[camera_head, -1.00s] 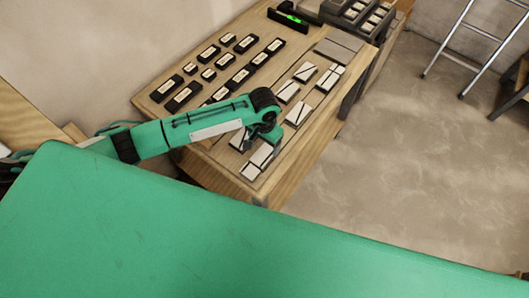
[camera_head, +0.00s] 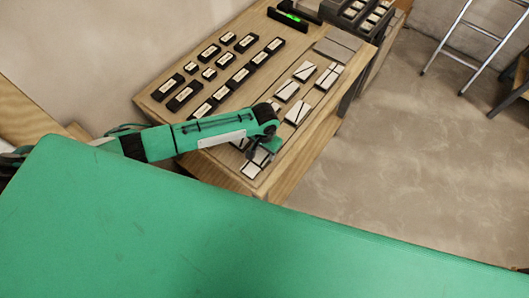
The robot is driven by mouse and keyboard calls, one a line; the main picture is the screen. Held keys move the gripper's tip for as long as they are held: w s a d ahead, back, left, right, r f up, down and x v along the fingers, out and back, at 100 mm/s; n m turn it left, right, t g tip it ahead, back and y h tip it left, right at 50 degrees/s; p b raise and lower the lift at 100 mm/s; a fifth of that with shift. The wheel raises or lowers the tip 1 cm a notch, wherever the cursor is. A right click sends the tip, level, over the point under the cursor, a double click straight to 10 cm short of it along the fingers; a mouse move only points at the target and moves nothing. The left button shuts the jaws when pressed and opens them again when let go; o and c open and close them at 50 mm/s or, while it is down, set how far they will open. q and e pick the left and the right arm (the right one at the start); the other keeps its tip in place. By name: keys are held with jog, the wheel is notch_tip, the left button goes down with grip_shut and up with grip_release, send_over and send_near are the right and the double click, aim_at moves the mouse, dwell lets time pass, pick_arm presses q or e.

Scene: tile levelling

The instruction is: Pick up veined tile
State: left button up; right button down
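Several pale tiles with dark diagonal or crossing lines lie on the right part of the wooden table; one lined tile (camera_head: 297,112) is just beyond my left gripper, with others, such as a second lined tile (camera_head: 304,71), farther back. I cannot tell which one is the veined tile. My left gripper (camera_head: 256,157) points down over the table's near right corner, above pale tiles that it and the arm partly hide. A pale tile (camera_head: 250,170) shows just in front of it. The fingertips are too small and covered to tell whether they are open or shut. My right gripper is out of view.
The wooden table (camera_head: 288,153) also holds rows of black labelled blocks (camera_head: 185,97) at left, a level with a green vial (camera_head: 289,15) at the back and a grey slab (camera_head: 336,48). A ladder (camera_head: 470,55) stands at right. The floor between is clear.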

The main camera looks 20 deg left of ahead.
pick_arm(q)
jog(key=shift+c, duration=1.4)
jog(key=shift+r, duration=0.15)
